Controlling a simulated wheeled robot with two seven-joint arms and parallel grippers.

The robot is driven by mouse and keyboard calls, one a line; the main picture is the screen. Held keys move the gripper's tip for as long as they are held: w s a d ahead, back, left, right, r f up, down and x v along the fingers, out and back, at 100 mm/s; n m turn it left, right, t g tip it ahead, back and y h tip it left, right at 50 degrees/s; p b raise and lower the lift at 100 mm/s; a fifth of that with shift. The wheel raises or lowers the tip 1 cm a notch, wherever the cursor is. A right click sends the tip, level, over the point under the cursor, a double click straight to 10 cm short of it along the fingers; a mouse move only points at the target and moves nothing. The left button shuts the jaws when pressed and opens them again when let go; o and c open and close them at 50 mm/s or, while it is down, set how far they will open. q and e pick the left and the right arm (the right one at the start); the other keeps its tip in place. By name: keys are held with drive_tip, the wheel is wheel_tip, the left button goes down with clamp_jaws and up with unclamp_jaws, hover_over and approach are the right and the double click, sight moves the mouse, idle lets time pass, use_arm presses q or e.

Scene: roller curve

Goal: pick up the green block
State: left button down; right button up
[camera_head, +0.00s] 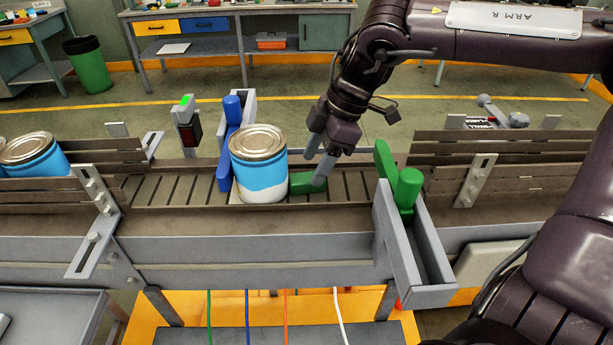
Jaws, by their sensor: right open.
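A green block (304,184) lies flat on the slatted conveyor, just right of a blue and white can (259,178). My right gripper (316,164) is above the block, with one fingertip in front of its right end. Its fingers are apart, pointing down, and nothing is held between them. The right finger hides part of the block. My left gripper is not in view.
A second blue can (34,156) is at the far left. Slats between the left rail and the middle can are bare.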

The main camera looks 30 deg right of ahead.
sight(307, 176)
drive_tip(key=shift+p+x, duration=0.35)
drive_tip(key=shift+x, duration=0.75)
drive_tip(key=shift+w+a+f, duration=0.15)
drive_tip(key=shift+a+f, duration=0.1)
drive_tip(key=shift+f, duration=0.25)
drive_tip(key=c, duration=1.1)
drive_tip(key=shift+r, duration=0.1)
